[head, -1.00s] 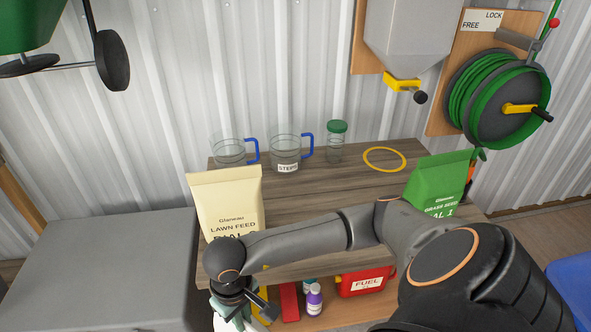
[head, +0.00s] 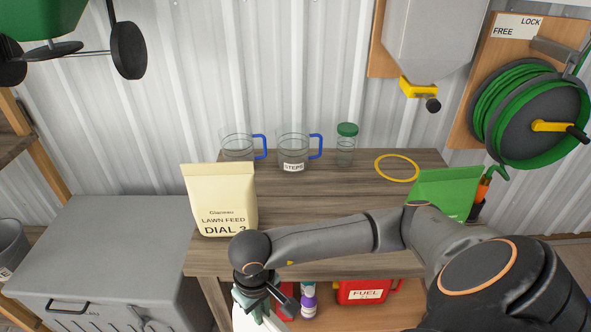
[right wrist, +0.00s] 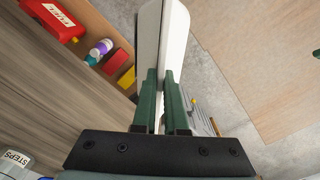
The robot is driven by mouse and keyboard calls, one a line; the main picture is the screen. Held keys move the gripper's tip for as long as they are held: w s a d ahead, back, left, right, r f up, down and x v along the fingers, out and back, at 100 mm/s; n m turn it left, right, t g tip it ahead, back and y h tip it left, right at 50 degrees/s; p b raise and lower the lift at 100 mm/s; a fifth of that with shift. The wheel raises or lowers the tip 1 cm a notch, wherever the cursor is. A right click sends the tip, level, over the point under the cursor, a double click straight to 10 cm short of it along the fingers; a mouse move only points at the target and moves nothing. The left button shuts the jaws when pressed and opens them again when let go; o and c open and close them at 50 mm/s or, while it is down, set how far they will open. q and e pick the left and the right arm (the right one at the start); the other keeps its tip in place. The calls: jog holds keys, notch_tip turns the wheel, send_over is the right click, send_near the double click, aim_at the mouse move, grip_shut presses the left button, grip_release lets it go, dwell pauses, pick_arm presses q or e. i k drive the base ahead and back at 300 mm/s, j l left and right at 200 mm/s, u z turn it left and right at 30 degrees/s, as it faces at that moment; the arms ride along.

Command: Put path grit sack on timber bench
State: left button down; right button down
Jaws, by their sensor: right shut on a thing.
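The timber bench (head: 300,212) stands in front of me with a brown plank top and a lower shelf. My right gripper (right wrist: 160,80) is shut on a white sack (right wrist: 174,35), seen edge-on in the right wrist view; no label on it is readable. In the head view the gripper (head: 256,308) hangs below my forearm, near the bench's front edge at the left. My wrist hides most of the sack there. My left gripper is not in view.
On the bench stand a cream lawn feed bag (head: 220,200), a green bag (head: 444,192), two clear jugs (head: 292,148), a green-lidded jar (head: 346,148) and a yellow ring (head: 378,165). Bare planks lie between the bags. A red fuel can (head: 362,292) sits below. A grey chest (head: 100,245) stands left.

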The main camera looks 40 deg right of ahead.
aim_at(342, 213)
jog(key=k+l, duration=0.2)
jog(key=l, duration=0.2)
jog(key=k+l+u, duration=0.1)
jog(key=k+l, duration=0.15)
jog(key=l, duration=0.15)
jog(key=k+l, duration=0.2)
jog(key=l, duration=0.2)
